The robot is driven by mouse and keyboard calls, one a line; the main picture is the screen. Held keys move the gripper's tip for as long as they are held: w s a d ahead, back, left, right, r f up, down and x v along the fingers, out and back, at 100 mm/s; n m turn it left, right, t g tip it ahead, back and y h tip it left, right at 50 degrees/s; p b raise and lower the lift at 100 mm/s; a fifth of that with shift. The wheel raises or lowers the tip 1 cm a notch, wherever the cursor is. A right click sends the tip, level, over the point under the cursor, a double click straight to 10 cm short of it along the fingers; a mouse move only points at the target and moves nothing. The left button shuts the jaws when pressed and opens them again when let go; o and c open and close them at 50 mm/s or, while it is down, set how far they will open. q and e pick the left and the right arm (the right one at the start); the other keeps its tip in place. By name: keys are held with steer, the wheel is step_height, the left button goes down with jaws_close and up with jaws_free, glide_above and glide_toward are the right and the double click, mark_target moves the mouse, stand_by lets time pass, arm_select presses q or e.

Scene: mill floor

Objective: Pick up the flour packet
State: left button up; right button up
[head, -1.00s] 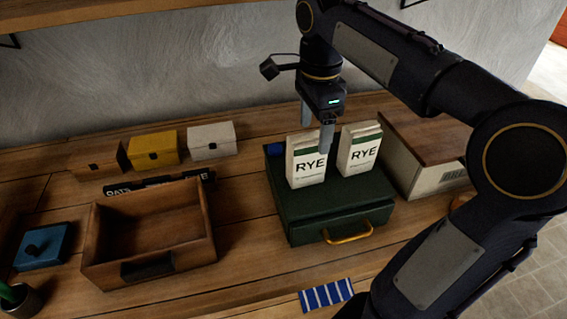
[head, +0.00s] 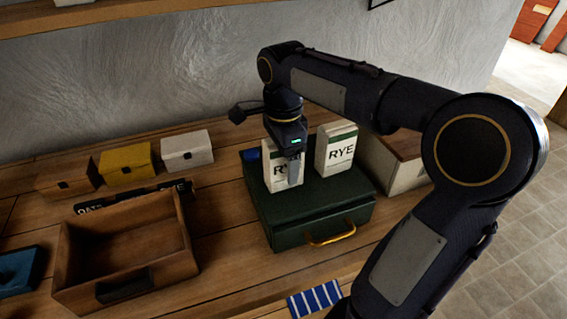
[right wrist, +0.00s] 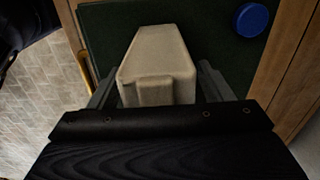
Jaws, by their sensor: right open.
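Two white flour packets marked RYE stand upright on a dark green case. The left packet (head: 277,178) is partly hidden by my right gripper (head: 292,172); the right packet (head: 336,149) stands free beside it. In the right wrist view the top of a packet (right wrist: 158,57) lies between the two fingers of my right gripper (right wrist: 156,90). The fingers are open, one on each side of it. I cannot tell whether they touch it. My left gripper is not in view.
The green case (head: 300,217) has a brass handle and a blue round lid (right wrist: 251,19) on top. An open wooden drawer box (head: 178,262) and three small boxes stand left. A wooden-topped box (head: 405,148) is right. A striped cloth (head: 315,298) lies in front.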

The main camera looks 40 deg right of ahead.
steer(key=shift+c, duration=0.4)
steer(key=c, duration=1.2)
steer(key=shift+c, duration=0.3)
steer(key=shift+r, duration=0.2)
steer(key=shift+r, duration=0.3)
steer(key=s+a+r, duration=0.1)
steer(key=s+r, duration=1.1)
steer(key=s, duration=0.2)
steer(key=shift+a+p, duration=0.2)
steer(key=shift+p, duration=0.25)
